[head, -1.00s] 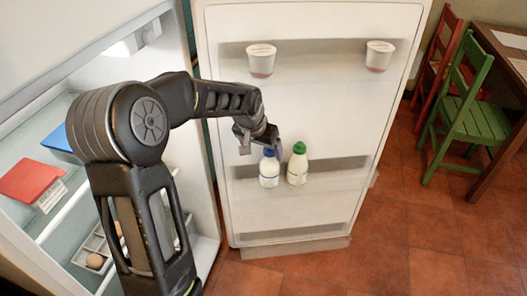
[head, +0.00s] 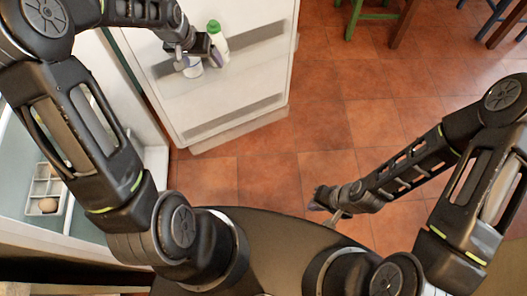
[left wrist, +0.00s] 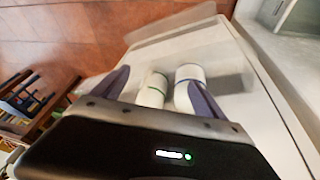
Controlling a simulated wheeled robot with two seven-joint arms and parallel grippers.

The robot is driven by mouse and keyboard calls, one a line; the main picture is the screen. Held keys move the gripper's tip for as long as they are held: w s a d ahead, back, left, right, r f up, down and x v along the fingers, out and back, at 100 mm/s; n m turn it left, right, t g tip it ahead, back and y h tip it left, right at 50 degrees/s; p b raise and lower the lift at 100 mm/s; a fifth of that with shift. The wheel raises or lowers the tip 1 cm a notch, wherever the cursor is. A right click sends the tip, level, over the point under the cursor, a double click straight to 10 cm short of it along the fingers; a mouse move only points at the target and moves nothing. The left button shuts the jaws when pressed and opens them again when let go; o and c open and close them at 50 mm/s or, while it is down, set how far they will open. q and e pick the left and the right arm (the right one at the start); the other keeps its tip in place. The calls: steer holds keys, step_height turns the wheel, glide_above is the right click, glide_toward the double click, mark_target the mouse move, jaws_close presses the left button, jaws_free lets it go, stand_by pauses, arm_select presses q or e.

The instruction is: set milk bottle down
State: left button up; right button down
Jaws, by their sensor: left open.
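Two white milk bottles stand on a shelf of the fridge door. The green-capped bottle (head: 218,44) shows right of my left gripper (head: 193,58) in the head view. The other bottle (head: 193,69) is lower, its top hidden by the gripper; its cap was blue earlier. In the left wrist view, the blurred green-marked bottle (left wrist: 152,90) and the second white bottle (left wrist: 190,75) lie between and beyond the open purple fingers (left wrist: 158,80). Contact cannot be told. My right gripper (head: 328,203) hangs over the floor, away from the bottles; its jaw state is unclear.
The open fridge door (head: 165,80) has its raised shelf edges near the bottles. The fridge interior is at left, with an egg tray (head: 45,190). Open tiled floor (head: 330,110) lies right of the door. Chairs stand at the far top.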

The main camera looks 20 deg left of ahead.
arm_select(q)
steer(key=s+d+f+g+h, duration=0.15)
steer(key=s+d+f, duration=0.35)
steer(key=d+f, duration=0.6)
steer(key=s+d+f+g+h, duration=0.1)
steer(key=s+d+f, duration=0.4)
steer(key=s, duration=0.5)
steer(key=s+d+f+g+h, duration=0.1)
steer(key=s+d+f, duration=0.5)
steer(key=s+d, duration=0.4)
steer(key=shift+s+f, duration=0.3)
steer(key=shift+s, duration=0.2)
